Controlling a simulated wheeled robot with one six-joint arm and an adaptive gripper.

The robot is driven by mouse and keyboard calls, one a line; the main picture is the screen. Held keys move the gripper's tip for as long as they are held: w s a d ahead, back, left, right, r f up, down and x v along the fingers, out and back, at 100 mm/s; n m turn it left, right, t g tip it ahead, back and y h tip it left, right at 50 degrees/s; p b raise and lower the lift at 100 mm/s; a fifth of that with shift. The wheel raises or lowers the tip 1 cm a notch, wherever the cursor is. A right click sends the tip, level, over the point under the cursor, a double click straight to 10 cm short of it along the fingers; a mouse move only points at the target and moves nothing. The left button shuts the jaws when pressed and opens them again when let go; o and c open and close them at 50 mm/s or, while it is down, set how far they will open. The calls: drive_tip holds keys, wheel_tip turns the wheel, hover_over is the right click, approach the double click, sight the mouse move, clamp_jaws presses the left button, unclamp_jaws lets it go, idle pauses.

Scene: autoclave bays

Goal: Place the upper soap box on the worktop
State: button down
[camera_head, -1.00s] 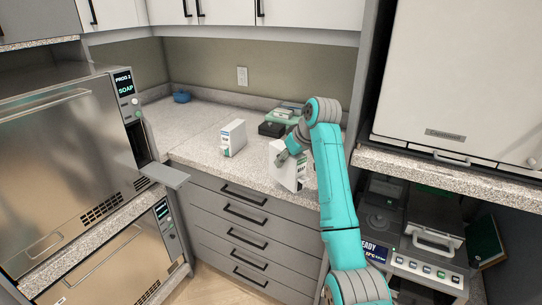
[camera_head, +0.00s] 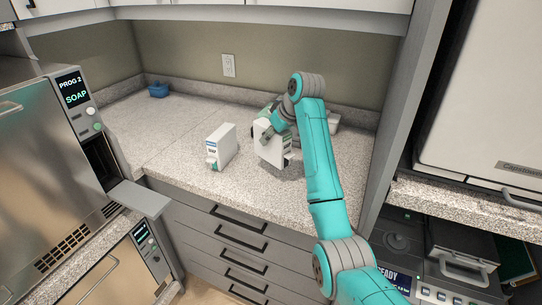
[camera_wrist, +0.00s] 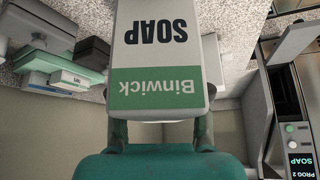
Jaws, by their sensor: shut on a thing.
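My gripper (camera_head: 277,131) is shut on a white and green soap box (camera_head: 268,148), over the right part of the worktop (camera_head: 187,181). In the wrist view the held soap box (camera_wrist: 160,45) fills the top middle, its "Binwick SOAP" label upside down between the fingers. It looks nearly upright in the head view. I cannot tell whether its base touches the worktop. A second white soap box (camera_head: 222,148) stands upright on the worktop to its left, apart from it.
A dark box (camera_wrist: 92,50) and a green case (camera_wrist: 75,70) lie behind the held box. A blue bowl (camera_head: 158,90) sits at the back left. The autoclave (camera_head: 40,130) is at left, with a grey ledge (camera_head: 140,198).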

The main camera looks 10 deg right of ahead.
sight(281, 141)
drive_tip(key=shift+f, duration=3.2)
drive_tip(key=c, duration=0.5)
unclamp_jaws()
drive_tip(key=shift+f, duration=0.1)
drive_tip(key=shift+c, duration=0.2)
drive_tip(key=shift+v, duration=3.85)
drive_tip(key=shift+w, duration=0.1)
